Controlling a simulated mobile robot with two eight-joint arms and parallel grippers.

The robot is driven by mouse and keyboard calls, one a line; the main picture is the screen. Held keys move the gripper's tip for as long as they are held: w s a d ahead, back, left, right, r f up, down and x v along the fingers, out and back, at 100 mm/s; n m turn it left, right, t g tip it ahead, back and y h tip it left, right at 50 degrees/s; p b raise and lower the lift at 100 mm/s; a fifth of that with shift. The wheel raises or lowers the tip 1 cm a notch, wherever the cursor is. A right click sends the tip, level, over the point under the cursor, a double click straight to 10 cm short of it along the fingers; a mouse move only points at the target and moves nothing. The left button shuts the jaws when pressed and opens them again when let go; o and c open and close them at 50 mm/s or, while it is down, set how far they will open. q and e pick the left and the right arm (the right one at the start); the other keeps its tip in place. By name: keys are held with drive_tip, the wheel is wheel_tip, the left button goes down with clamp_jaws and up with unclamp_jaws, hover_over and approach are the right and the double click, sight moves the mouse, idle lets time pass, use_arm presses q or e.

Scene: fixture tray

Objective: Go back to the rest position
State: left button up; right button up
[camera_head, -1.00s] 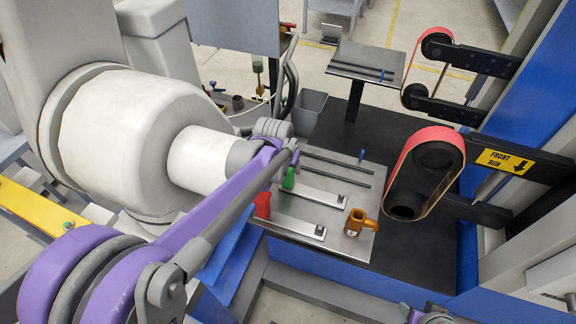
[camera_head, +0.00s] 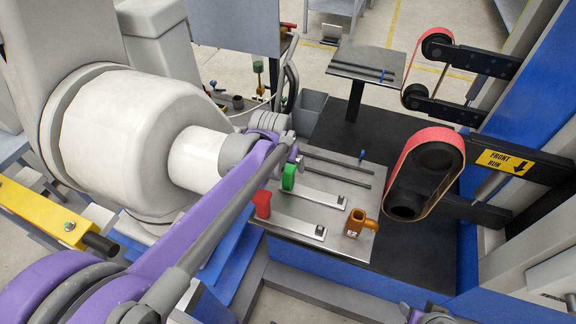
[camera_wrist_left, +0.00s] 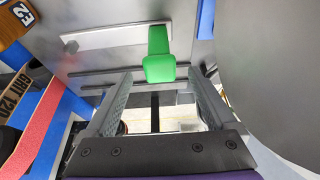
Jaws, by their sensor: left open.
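My left arm reaches over the fixture tray (camera_head: 338,232) from the left, and its gripper (camera_head: 295,153) is small and partly hidden at the arm's far end. In the left wrist view the gripper (camera_wrist_left: 160,98) is open with nothing between its fingers. A green-handled tool (camera_head: 289,178) lies on the tray close to this gripper; its green handle (camera_wrist_left: 159,55) shows beyond the fingertips in the wrist view. My right gripper does not show.
A red-handled tool (camera_head: 263,204) and an orange E2 block (camera_head: 354,223) are on the tray. Belt sander arms (camera_head: 426,172) stand to the right. A grey bin (camera_head: 309,110) and a small raised table (camera_head: 367,62) are behind. A yellow beam (camera_head: 40,213) is at the left.

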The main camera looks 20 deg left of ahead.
use_arm(q)
drive_tip(key=v, duration=0.7)
drive_tip(key=shift+p, duration=0.3)
drive_tip(key=s+d+f+p, duration=0.2)
drive_tip(key=s, duration=0.7)
drive_tip(key=s+d+f+p, duration=0.2)
drive_tip(key=s, duration=0.7)
drive_tip(key=shift+d+f+m+t+p, duration=0.25)
drive_tip(key=shift+d+m+t+p, duration=0.05)
drive_tip(key=shift+d+t+p, duration=0.1)
